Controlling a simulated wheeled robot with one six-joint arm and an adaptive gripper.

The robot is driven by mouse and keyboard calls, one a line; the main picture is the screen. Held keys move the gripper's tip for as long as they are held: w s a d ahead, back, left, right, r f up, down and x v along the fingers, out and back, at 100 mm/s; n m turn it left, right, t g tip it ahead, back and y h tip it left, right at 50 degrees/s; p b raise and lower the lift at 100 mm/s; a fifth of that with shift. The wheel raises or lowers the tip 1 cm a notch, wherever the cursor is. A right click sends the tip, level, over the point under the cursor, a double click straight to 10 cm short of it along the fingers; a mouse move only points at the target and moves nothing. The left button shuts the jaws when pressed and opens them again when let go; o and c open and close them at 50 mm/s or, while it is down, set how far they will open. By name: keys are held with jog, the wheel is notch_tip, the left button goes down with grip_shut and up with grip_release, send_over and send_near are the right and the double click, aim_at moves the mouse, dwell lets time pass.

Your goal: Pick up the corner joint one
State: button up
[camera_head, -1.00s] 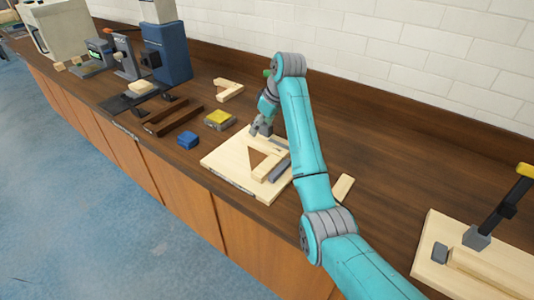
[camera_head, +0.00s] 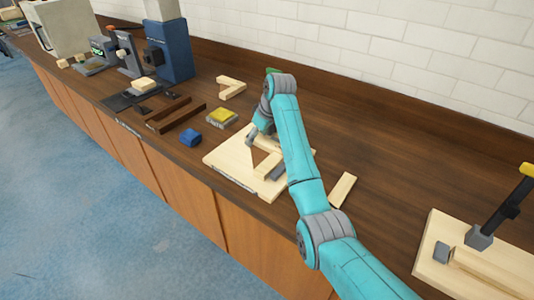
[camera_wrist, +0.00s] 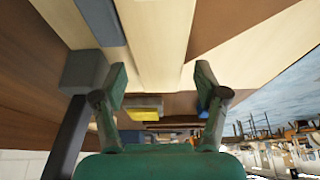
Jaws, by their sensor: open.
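A pale wooden corner joint lies on the light wooden board (camera_head: 225,158) in the head view. One of its bars (camera_head: 267,166) shows beside my arm; the rest is partly hidden. In the wrist view a pale wooden bar (camera_wrist: 158,35) runs down toward the space between my fingers. My gripper (camera_head: 254,136) is low over the far part of the board. Its fingers stand apart in the wrist view (camera_wrist: 162,80), with nothing visibly clamped. I cannot tell whether they touch the bar. Another L-shaped wooden joint (camera_head: 230,88) lies farther back on the bench.
Another board with a clamp (camera_head: 480,237) stands far right. Blue machine (camera_head: 168,50) stands at the back left.

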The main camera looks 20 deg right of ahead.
jog(key=shift+f, duration=0.25)
jog(key=shift+c, duration=0.5)
